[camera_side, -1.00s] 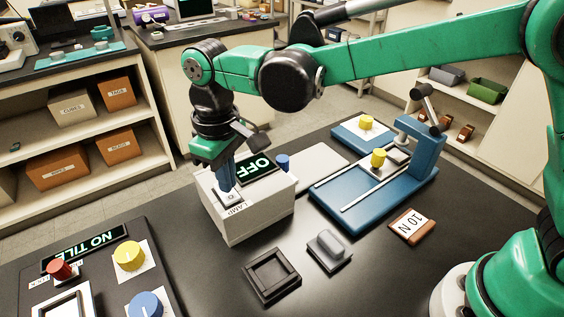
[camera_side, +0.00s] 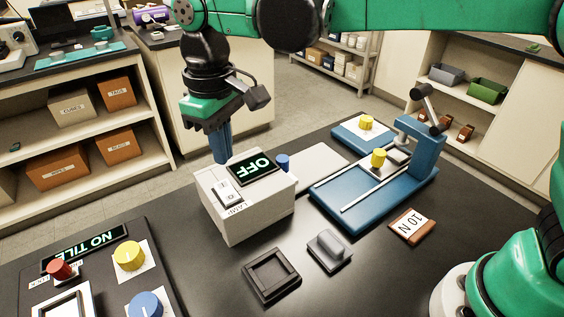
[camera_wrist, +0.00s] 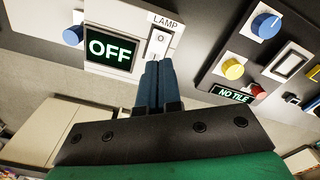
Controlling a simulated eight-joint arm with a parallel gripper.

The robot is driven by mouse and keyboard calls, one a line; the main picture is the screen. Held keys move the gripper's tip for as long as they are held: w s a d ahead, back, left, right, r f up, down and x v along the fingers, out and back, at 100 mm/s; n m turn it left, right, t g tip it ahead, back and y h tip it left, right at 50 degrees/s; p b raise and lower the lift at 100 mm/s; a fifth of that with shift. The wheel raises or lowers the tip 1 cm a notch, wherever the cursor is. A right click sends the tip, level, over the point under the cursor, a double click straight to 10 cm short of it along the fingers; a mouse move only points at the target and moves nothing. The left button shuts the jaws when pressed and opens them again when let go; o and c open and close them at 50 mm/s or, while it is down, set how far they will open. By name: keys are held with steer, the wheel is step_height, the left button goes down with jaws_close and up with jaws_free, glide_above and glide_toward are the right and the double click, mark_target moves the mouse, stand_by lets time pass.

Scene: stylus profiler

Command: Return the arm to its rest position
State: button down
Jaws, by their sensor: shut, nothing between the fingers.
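My gripper (camera_side: 221,161) is shut and empty, pointing down just above the back left of the white lamp box (camera_side: 258,218). In the wrist view its blue fingers (camera_wrist: 152,64) are together, their tips close to the lamp's rocker switch (camera_wrist: 157,43) in the picture. In the side view the switch (camera_side: 228,193) sits on top of the box, clear of the fingers. The box's display (camera_side: 254,169) reads OFF, and a blue knob (camera_side: 282,162) is beside it.
A blue stand (camera_side: 415,172) with yellow knobs is at the right. A dark square tray (camera_side: 271,278), a grey block (camera_side: 328,249) and a 10 N piece (camera_side: 411,226) lie in front. A panel (camera_side: 193,300) with a NO TILE display (camera_side: 84,248) is at the left.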

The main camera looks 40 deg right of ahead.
steer(key=s+d+f+m+t, duration=0.1)
steer(key=s+d+m+t, duration=0.2)
steer(key=d, duration=0.6)
steer(key=s+d+f+m+t, duration=0.1)
steer(key=s+d+m+t, duration=0.2)
steer(key=d, duration=0.7)
steer(key=shift+s+d+t, duration=0.3)
steer(key=shift+s+t, duration=0.3)
steer(key=shift+s, duration=0.65)
